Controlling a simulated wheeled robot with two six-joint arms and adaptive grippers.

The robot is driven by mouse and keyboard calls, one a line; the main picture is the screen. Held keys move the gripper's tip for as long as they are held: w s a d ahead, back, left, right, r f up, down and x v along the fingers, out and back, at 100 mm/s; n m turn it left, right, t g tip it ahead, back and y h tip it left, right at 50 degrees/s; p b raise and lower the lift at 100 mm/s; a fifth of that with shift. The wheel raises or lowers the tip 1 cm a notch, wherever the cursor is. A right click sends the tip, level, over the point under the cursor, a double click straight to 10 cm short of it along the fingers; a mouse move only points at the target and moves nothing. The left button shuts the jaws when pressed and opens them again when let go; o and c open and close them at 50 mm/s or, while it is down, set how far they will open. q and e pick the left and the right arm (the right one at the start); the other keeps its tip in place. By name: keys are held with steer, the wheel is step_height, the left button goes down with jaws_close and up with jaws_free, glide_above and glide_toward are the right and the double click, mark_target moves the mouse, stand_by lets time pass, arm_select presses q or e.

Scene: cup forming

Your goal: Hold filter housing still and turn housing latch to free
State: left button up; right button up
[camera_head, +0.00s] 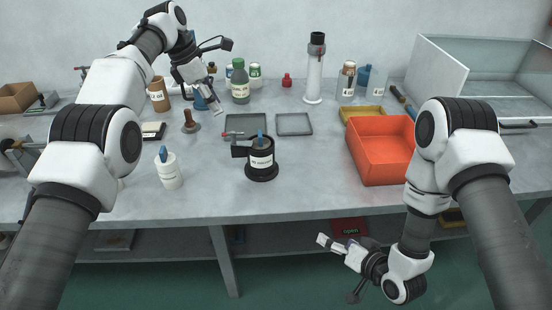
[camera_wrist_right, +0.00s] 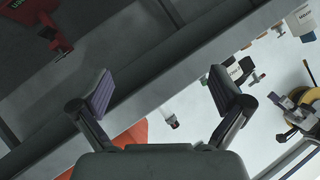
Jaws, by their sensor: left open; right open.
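The filter housing (camera_head: 261,165) looks like a black upright cylinder with a white label, standing on a round base in the middle of the table. A dark block, which may be the latch (camera_head: 240,151), juts from its left side near the top. A blue piece stands up at its top. My left gripper (camera_head: 221,75) is open and empty above the back of the table, up and left of the housing. My right gripper (camera_head: 338,268) is open and empty below the table's front edge, right of the housing. Its spread fingers show in the right wrist view (camera_wrist_right: 161,92).
A red-orange bin (camera_head: 382,178) stands right of the housing. A white bottle (camera_head: 168,171) stands to its left, and flat grey trays (camera_head: 294,131) lie behind. Bottles line the back. The table's front edge (camera_head: 300,216) lies above my right gripper. The table front is mostly clear.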

steer(key=w+a+r+t+y, duration=0.2)
steer(key=w+r+t+y, duration=0.15)
steer(key=r, duration=0.55)
steer(key=n+g, duration=0.2)
steer(key=n, duration=0.4)
glide_toward(262, 156)
steer(key=d+f, duration=0.1)
steer(key=f, duration=0.1)
steer(key=d+f, duration=0.2)
steer(key=shift+w+d+f, duration=0.15)
steer(key=shift+d+f, duration=0.05)
steer(key=shift+f, duration=0.15)
steer(key=w+a+n, duration=0.1)
steer(key=w+a+r+n+g+h, duration=0.1)
steer(key=w+a, duration=0.1)
steer(key=w+a+r+n, duration=0.1)
steer(key=w+a, duration=0.1)
steer(key=shift+w+a+r, duration=0.15)
steer(key=shift+w+r, duration=0.05)
steer(key=shift+w, duration=0.05)
steer(key=shift+g+h, duration=0.25)
steer(key=x, duration=0.7)
steer(key=shift+w+a+f, duration=0.1)
steer(key=shift+w+a, duration=0.05)
steer(key=shift+w, duration=0.1)
steer(key=c, duration=1.4)
steer(key=shift+s, duration=0.1)
steer(key=shift+c, duration=0.2)
